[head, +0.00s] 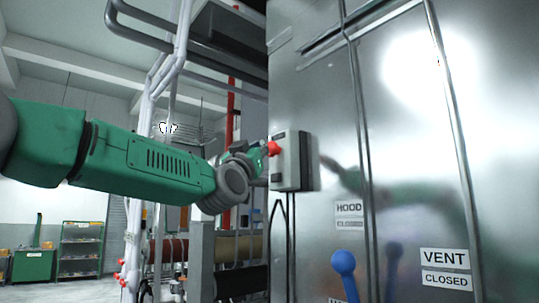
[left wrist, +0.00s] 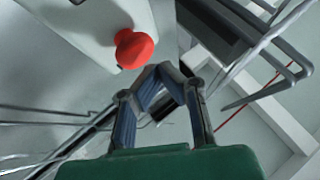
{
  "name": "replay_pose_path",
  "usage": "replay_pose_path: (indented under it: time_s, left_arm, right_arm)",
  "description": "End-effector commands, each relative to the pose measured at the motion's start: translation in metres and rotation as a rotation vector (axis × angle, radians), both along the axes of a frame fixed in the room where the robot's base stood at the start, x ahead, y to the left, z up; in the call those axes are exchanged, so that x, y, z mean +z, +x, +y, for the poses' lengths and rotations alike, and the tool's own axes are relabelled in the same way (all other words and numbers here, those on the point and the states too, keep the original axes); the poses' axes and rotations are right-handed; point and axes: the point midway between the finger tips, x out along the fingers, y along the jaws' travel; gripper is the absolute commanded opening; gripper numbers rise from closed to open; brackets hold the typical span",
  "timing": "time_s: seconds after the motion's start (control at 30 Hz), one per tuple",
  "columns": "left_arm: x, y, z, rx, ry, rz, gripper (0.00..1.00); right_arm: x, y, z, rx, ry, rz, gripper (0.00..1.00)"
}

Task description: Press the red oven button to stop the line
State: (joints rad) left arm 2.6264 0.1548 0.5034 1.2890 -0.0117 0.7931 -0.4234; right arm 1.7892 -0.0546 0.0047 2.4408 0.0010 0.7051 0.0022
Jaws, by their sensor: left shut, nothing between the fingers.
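The red oven button (head: 273,148) sticks out from a grey control box (head: 303,161) on the side of the metal oven. In the left wrist view the red button (left wrist: 134,48) lies just up and left of the fingertips. My left gripper (head: 262,160) is beside the button in the head view, partly hidden behind its own wrist. In the left wrist view my left gripper (left wrist: 162,72) is shut and empty. I cannot tell whether a fingertip touches the button. My right gripper is not in view.
The shiny oven wall (head: 405,130) fills the right side, with a blue knobbed lever (head: 344,264) below the box and a VENT CLOSED label (head: 445,269). Pipes (head: 165,75) stand behind my arm. A shelf rack (head: 81,248) is far left.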

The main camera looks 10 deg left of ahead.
Motion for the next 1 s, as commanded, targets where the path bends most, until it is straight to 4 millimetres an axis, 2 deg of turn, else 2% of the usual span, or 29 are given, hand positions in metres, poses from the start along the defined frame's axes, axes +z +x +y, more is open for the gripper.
replay_pose_path:
  time_s: [0.27, 0.7, 1.0]
  left_arm:
    - [0.000, -0.004, 0.003, 0.001, -0.001, -0.002, 0.00]
    - [-0.001, -0.036, 0.028, 0.000, 0.000, -0.002, 0.00]
    - [0.000, -0.039, 0.031, 0.000, 0.000, 0.000, 0.00]
  right_arm:
    - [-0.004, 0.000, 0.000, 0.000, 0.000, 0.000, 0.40]
    - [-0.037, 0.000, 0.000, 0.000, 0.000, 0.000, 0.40]
    - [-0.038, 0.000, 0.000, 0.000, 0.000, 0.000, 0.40]
